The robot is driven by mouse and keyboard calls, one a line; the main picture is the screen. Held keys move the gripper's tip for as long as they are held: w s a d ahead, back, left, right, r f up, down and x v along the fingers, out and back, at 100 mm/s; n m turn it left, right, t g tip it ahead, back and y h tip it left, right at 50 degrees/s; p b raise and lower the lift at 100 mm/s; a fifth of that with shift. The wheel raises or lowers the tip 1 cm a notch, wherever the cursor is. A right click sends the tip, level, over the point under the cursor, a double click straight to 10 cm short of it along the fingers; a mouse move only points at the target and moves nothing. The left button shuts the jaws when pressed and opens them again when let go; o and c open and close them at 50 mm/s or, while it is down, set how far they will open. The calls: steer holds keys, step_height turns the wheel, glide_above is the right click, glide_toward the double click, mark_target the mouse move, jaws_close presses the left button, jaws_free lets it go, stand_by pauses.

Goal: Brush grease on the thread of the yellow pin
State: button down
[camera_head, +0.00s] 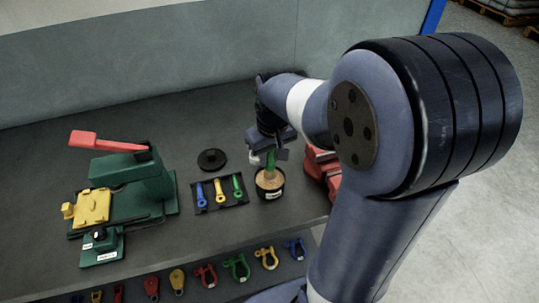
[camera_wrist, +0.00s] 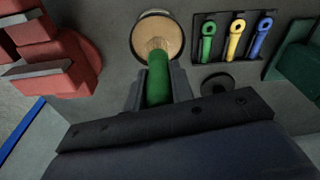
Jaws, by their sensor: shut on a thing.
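My gripper (camera_head: 269,156) is shut on the green handle of a brush (camera_wrist: 158,78). In the wrist view the bristles point at the pale grease in the black pot (camera_head: 270,194). The pot's rim (camera_wrist: 135,32) shows around the brush tip. The tip overlaps the grease, but I cannot tell how deep it is. The yellow pin (camera_head: 219,191) lies in a dark tray (camera_head: 208,208), left of the pot, between a blue pin (camera_head: 201,196) and a green pin (camera_head: 237,186). In the wrist view the yellow pin (camera_wrist: 235,42) lies right of the pot.
A black round lid (camera_head: 212,159) lies behind the tray. A green press with a red handle (camera_head: 150,180) and a yellow block (camera_head: 92,207) stands at left. A red vise (camera_head: 323,168) is right of the pot. Several coloured shackles (camera_head: 237,268) line the front.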

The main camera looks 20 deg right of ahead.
steer(key=shift+r+p, duration=1.75)
steer(key=shift+r, duration=0.7)
steer(key=shift+s+f, duration=0.1)
